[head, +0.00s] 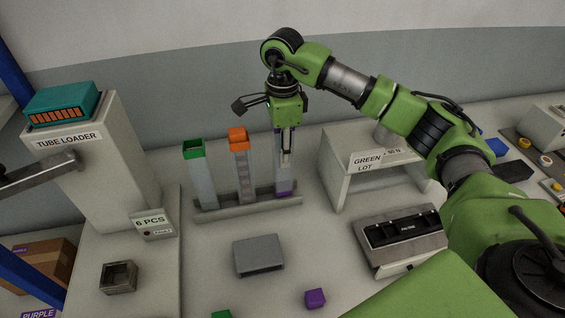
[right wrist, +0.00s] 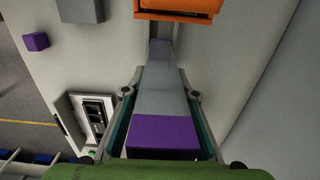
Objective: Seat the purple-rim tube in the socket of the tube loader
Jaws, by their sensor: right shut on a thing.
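The purple-rim tube (head: 284,170) is a tall grey square tube at the right end of a grey rack (head: 246,205), roughly upright, with purple also near its foot. My right gripper (head: 286,150) is shut on its upper part from above. The right wrist view shows its purple rim (right wrist: 163,135) between my right gripper's fingers (right wrist: 162,96). I cannot tell whether its foot still rests in the rack. The tube loader (head: 85,165) is a tall pale box at the left. A small grey block with a square opening (head: 118,277) stands in front of it. My left gripper is out of view.
A green-rim tube (head: 199,175) and an orange-rim tube (head: 239,165) stand in the rack, left of the purple one. A grey block (head: 258,255), a purple cube (head: 315,298) and a dark-topped device (head: 404,235) lie in front. A "GREEN LOT" stand (head: 365,185) is to the right.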

